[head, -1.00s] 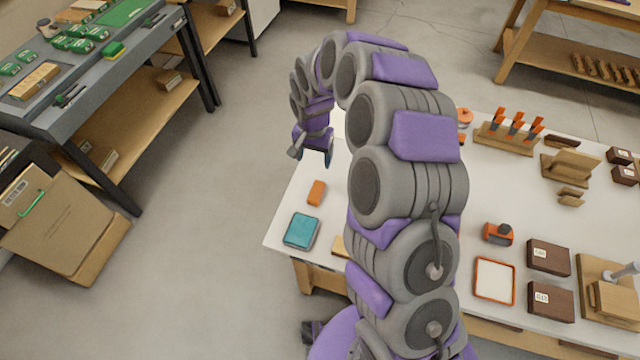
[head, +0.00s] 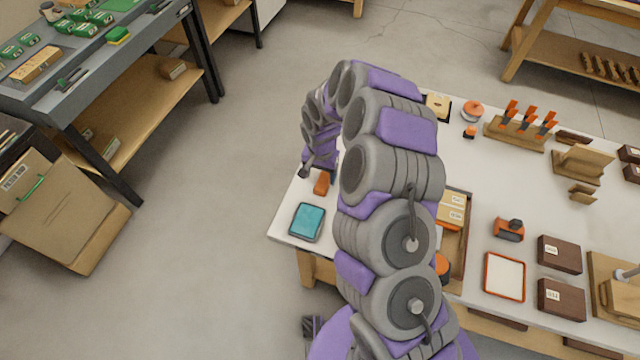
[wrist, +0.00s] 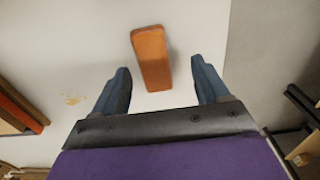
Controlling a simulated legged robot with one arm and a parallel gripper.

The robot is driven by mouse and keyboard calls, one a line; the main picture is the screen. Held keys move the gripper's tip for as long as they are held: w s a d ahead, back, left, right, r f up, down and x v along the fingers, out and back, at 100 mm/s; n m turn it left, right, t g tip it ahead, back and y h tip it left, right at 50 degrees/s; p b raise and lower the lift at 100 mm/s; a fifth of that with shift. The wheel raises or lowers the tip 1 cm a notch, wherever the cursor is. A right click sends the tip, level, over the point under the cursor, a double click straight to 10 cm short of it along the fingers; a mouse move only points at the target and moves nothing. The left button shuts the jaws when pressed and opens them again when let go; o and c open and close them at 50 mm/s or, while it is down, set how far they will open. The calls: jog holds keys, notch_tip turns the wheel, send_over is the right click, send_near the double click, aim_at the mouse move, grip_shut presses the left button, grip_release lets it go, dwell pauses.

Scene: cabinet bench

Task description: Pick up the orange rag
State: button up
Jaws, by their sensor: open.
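The orange rag (wrist: 152,58) is a small, thick orange rectangle lying on the white tabletop (wrist: 85,30). In the head view the orange rag (head: 322,184) is near the table's left edge, just above a teal rectangular item (head: 307,222). My gripper (wrist: 160,74) is open and empty in the wrist view. The rag's near end shows between the two blue fingertips, and most of it extends beyond them. The fingers look apart from it on both sides. In the head view my gripper (head: 322,168) is right beside the rag, with its fingertips hard to make out.
A wooden tray (head: 457,240) with boxes stands right of my arm. An orange-rimmed tray (head: 504,276), dark boxes (head: 558,255) and a wooden rack (head: 515,132) stand further right. The table's left edge is close to the rag, with grey floor (head: 230,200) beyond.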

aim_at(326, 180)
jog(key=shift+d+f, duration=0.25)
jog(key=shift+f, duration=0.4)
jog(key=shift+d+f, duration=0.25)
jog(key=shift+f, duration=0.35)
jog(key=shift+d, duration=0.3)
jog(key=shift+a, duration=0.65)
jog(key=c, duration=0.6)
jog(key=shift+d, duration=0.5)
jog(key=c, duration=0.5)
jog(key=shift+a+r, duration=0.25)
notch_tip(326, 180, up, 3)
jog(key=shift+r+p, duration=0.1)
jog(key=shift+p, duration=0.45)
jog(key=s, duration=0.5)
jog(key=s+p, duration=0.1)
jog(key=s, duration=0.4)
jog(key=s+r+p, duration=0.1)
jog(key=s, duration=0.5)
jog(key=shift+a+r, duration=0.1)
jog(key=shift+a, duration=0.15)
